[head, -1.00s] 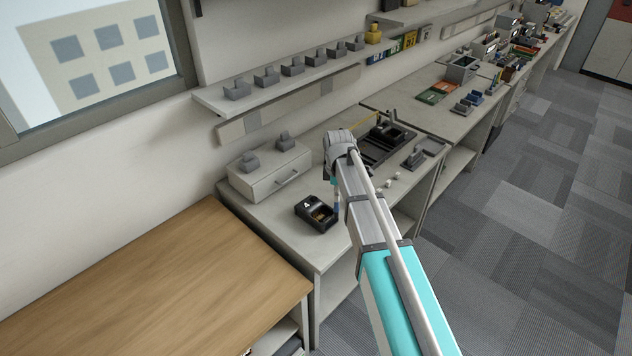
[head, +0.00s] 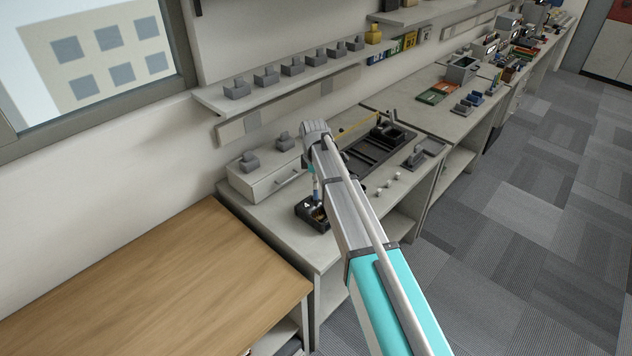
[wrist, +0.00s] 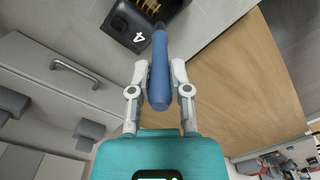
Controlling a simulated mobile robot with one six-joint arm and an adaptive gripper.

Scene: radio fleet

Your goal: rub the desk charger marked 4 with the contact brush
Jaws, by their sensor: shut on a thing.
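The desk charger marked 4 (head: 310,212) is a black box on the near end of the grey counter, partly hidden by my arm. In the wrist view the charger (wrist: 122,28) is at the top, with its white 4 and brass-coloured contacts in its well. My gripper (wrist: 161,72) is shut on the blue handle of the contact brush (wrist: 160,80). The brush's dark tip reaches the charger's edge in that view; I cannot tell if it touches. In the head view the brush (head: 316,188) hangs above the charger.
A drawer box (head: 262,178) with grey blocks on top stands behind the charger by the wall. A black tray (head: 372,155) and small white pieces (head: 389,183) lie farther along the counter. A wooden table (head: 150,290) is at the near left. A shelf (head: 270,88) runs above.

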